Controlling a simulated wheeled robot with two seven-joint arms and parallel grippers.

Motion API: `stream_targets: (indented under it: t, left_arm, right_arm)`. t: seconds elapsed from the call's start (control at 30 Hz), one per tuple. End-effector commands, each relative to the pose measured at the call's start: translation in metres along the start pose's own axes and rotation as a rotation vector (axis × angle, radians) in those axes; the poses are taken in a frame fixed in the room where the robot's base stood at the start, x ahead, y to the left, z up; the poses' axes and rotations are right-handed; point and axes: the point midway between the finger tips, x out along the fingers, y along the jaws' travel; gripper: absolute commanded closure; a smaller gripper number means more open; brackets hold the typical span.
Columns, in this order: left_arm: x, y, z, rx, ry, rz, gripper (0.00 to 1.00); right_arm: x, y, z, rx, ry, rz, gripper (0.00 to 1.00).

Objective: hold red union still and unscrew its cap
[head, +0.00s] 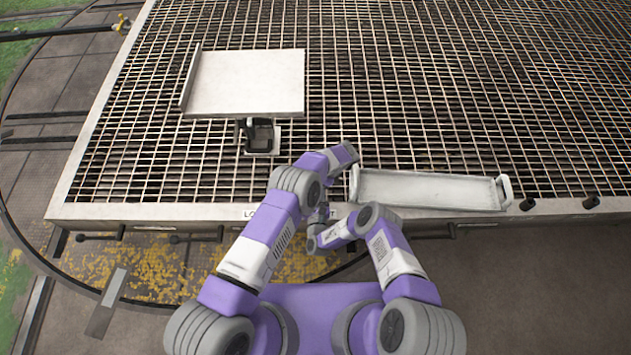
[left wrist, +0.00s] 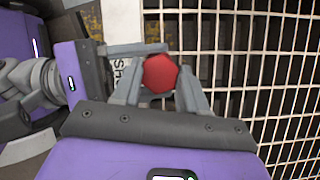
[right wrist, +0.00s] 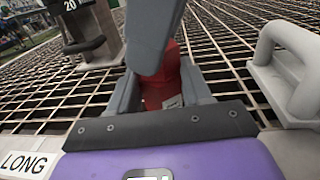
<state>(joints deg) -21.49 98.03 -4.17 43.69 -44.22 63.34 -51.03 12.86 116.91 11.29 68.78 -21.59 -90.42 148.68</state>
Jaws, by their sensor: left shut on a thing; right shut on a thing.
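The red union (left wrist: 160,74) shows from above in the left wrist view as a faceted red top between the fingers. My left gripper (left wrist: 158,82) is shut on its upper part, the cap. In the right wrist view the red union body (right wrist: 163,90) stands between the fingers of my right gripper (right wrist: 160,84), which is shut on it from the side. A grey finger of my left gripper crosses in front of the union there and hides part of it. In the head view my arms hide the union.
The union is at the front edge of a metal grating table (head: 400,110). A white tray (head: 425,190) with end handles lies to the right; one handle (right wrist: 290,60) is close to my right gripper. A grey plate on a stand (head: 248,83) is behind left.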

Motion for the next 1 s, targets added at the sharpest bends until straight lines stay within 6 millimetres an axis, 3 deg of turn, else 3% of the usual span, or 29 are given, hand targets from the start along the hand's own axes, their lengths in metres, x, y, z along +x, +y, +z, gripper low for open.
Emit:
stream_targets:
  t: [0.2, 0.5, 0.53, 0.7, 1.0]
  left_arm:
    - [0.0004, -0.0011, 0.0008, -0.113, -0.005, 0.054, 0.94]
    - [0.0, -0.0008, 0.0008, -0.127, -0.005, 0.062, 0.94]
    - [0.0, -0.0008, 0.0008, -0.126, -0.005, 0.062, 0.55]
    - [-0.0001, -0.0009, 0.0007, -0.126, -0.004, 0.061, 0.29]
    - [-0.0001, -0.001, 0.0003, -0.125, -0.003, 0.061, 0.23]
  right_arm:
    - [0.0004, -0.0002, 0.0012, -0.005, -0.005, 0.0, 1.0]
    - [0.0004, -0.0002, 0.0012, -0.004, -0.005, -0.001, 1.0]
    - [0.0004, -0.0002, 0.0012, -0.004, -0.005, -0.001, 1.0]
    - [0.0004, -0.0002, 0.0011, -0.003, -0.004, -0.001, 1.0]
    - [0.0005, -0.0002, 0.0011, -0.001, -0.004, -0.001, 1.0]
